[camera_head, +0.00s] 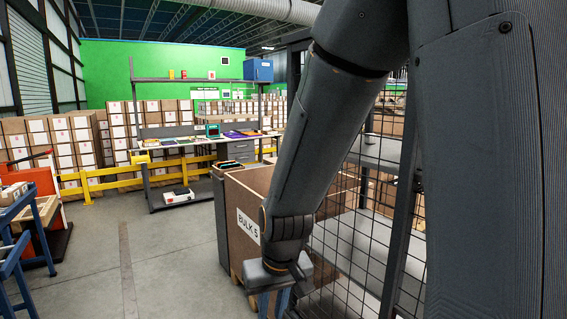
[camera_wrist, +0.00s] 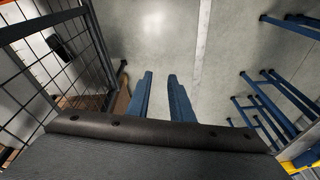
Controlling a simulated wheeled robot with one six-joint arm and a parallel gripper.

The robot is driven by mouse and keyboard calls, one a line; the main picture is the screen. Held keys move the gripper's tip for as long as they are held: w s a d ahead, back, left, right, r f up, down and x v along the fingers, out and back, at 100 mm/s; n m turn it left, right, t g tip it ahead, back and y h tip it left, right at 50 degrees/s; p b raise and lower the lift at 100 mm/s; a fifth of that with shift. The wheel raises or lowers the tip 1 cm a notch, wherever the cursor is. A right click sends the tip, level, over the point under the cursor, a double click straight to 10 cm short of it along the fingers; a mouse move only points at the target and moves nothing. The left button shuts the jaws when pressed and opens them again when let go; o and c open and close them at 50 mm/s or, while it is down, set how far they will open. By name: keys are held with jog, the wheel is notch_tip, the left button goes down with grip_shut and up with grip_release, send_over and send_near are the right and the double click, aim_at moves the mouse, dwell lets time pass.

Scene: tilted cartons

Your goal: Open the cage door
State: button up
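The cage's black wire mesh (camera_head: 345,245) stands at the right in the head view, partly hidden behind my arm. I cannot tell which panel is the door or whether it is open. In the wrist view, mesh in a dark frame (camera_wrist: 92,40) runs down the left side, with a small dark curved part, perhaps a handle (camera_wrist: 122,68), at the frame's edge. My gripper (camera_wrist: 160,75) has its two blue fingers apart, with bare floor showing between them. It is empty and to the right of that part. In the head view my gripper (camera_head: 272,300) points down at the lower edge.
A wooden bin marked BULK 5 (camera_head: 240,215) stands just behind my gripper. Grey shelves (camera_head: 350,235) show through the mesh. Blue racks (camera_wrist: 275,100) are at the right in the wrist view. A workbench (camera_head: 215,145) stands farther back. The floor at left centre is clear.

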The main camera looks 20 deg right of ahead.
jog(key=w+d+r+m+t+h+p, duration=0.15)
jog(key=w+r+t, duration=0.3)
jog(key=w, duration=0.85)
jog(key=w+d+r+m+t+h+p, duration=0.15)
jog(key=w+r+t, duration=0.35)
jog(key=w, duration=0.8)
jog(key=w+d+r+m+h+p, duration=0.2)
jog(key=w+d+r+h, duration=0.1)
jog(key=w+d, duration=0.1)
jog(key=w+d+r+m+h+p, duration=0.1)
jog(key=w+d+r+h+p, duration=0.1)
jog(key=d, duration=0.4)
jog(key=w+d+r+m+h+p, duration=0.2)
jog(key=w+d+r+h, duration=0.3)
jog(key=w+r, duration=0.1)
jog(key=shift+w+d+m+t, duration=0.3)
jog(key=shift+w+d+t, duration=0.05)
jog(key=shift+w, duration=0.15)
grip_shut()
